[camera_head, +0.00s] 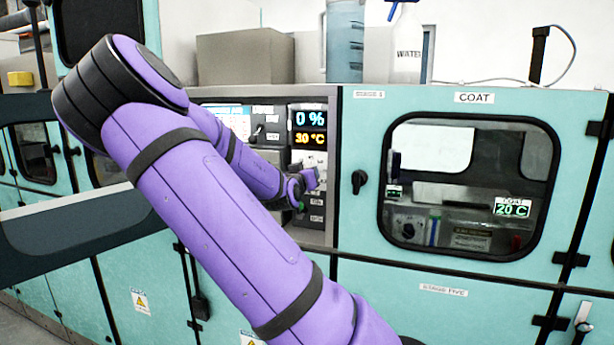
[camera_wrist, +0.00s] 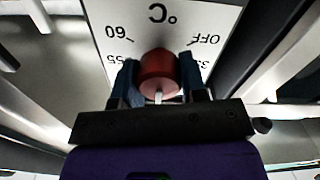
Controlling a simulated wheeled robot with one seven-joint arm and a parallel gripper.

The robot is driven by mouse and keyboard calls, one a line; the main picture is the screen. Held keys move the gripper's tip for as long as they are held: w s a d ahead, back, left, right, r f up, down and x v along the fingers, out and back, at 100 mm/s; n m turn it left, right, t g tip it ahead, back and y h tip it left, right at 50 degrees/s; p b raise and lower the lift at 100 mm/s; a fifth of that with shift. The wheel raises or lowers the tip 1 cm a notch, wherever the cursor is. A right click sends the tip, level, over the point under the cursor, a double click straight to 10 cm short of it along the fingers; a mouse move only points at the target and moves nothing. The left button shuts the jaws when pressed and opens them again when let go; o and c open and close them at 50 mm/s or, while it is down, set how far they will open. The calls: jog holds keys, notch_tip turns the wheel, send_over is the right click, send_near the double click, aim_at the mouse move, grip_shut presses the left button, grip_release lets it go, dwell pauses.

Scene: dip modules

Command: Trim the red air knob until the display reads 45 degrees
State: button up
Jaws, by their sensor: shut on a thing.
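The red air knob (camera_wrist: 158,70) sits between the two fingers of my gripper (camera_wrist: 160,84) in the wrist view. The fingers are shut on its sides, and a white pointer mark shows on its lower part. The white dial plate (camera_wrist: 120,18) behind it appears upside down, with °C, OFF, 60 and 55 legible. In the head view my gripper (camera_head: 308,183) is at the control panel, and the knob is hidden there. The display (camera_head: 309,139) above it reads 30 °C in orange, with 0 % in blue above that.
A black latch handle (camera_head: 359,182) stands out just right of the panel. The COAT door with its window (camera_head: 470,120) lies further right, its small display reading 20 C. A beaker (camera_head: 345,40) and a water bottle (camera_head: 407,45) stand on top of the cabinet.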

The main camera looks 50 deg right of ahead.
jog(key=o, duration=0.9)
jog(key=shift+a, duration=0.1)
jog(key=shift+v, duration=5.4)
jog(key=shift+f, duration=0.1)
jog(key=shift+f, duration=0.1)
